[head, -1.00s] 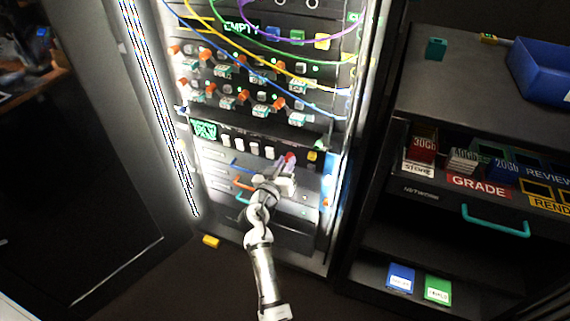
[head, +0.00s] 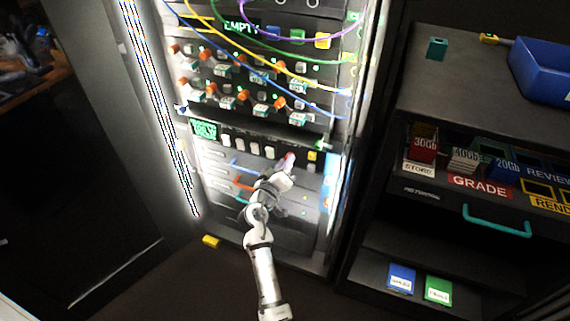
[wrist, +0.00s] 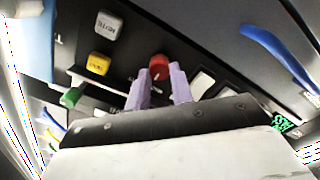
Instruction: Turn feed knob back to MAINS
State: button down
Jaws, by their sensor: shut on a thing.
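The red feed knob (wrist: 158,68) sits on the dark rack panel, and a small pale mark shows on its face in the wrist view. My gripper (wrist: 162,84) has its two lilac fingers on either side of the knob, shut on it. In the head view the red knob (head: 289,157) shows at the fingertips of my gripper (head: 285,166), low on the lit rack. The fingers hide part of the knob. I cannot read the MAINS position or tell which setting the knob points to.
A row of pale switches (head: 241,144) lies left of the knob, and a green display (head: 204,130) is at the row's left end. Cables hang across the upper rack. A dark shelf unit (head: 440,85) stands to the right. A yellow block (head: 211,241) lies on the floor.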

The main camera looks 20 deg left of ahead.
jog(key=n+p, duration=0.1)
jog(key=n, duration=0.5)
jog(key=shift+f, duration=0.1)
jog(key=shift+n+p, duration=0.3)
dwell(0.3)
jog(key=c, duration=1.2)
grip_release()
jog(key=s+b, duration=0.2)
jog(key=s, duration=1.1)
jog(key=shift+s+a, duration=0.25)
jog(key=shift+s, duration=0.15)
